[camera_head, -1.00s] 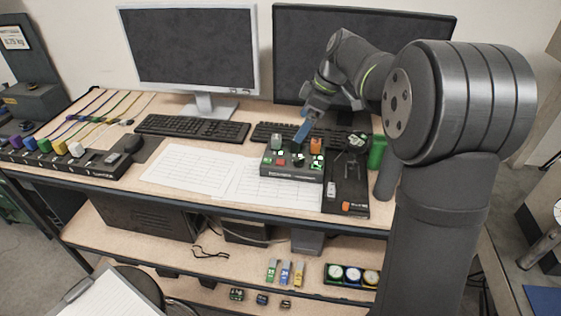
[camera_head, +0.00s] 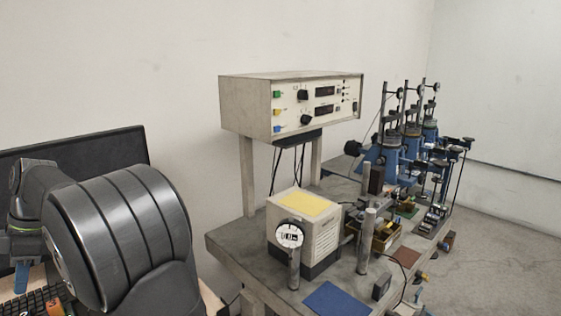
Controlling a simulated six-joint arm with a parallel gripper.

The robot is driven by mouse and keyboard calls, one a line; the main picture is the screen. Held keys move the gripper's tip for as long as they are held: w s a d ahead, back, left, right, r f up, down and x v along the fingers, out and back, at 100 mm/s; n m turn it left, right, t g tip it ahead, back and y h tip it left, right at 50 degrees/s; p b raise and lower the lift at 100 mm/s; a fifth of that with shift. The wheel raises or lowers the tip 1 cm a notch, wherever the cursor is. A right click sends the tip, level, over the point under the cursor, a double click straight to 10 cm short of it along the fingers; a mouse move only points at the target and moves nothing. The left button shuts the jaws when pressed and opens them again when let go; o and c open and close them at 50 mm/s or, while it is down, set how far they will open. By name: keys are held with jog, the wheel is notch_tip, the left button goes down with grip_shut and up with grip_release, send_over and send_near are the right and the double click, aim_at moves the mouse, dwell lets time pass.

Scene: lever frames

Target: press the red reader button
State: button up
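I cannot make out a red reader button in this view. My gripper (camera_head: 21,277) shows only as a blue fingertip at the far left edge, above a keyboard (camera_head: 25,303). Whether it is open or shut cannot be told. An orange piece (camera_head: 53,307) shows at the bottom left, beside the keyboard. The desk device that it seems to belong to is mostly cut off by the frame and hidden by my arm.
A grey bench (camera_head: 235,248) stands at the right. It bears an instrument box (camera_head: 247,108) on posts with green, yellow and blue buttons, a white box with a dial (camera_head: 320,235), and blue stands (camera_head: 385,158). A dark monitor (camera_head: 110,150) is behind my arm.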

grip_shut()
dwell(1.2)
jog(key=s+a+f+n+t, duration=0.4)
jog(key=s+a+f+t, duration=0.1)
jog(key=t, duration=0.6)
jog(key=shift+s+a+f+t, duration=0.15)
jog(key=shift+s+f+t, duration=0.2)
jog(key=shift+s, duration=0.45)
jog(key=shift+f, duration=4.35)
jog(key=shift+f, duration=0.1)
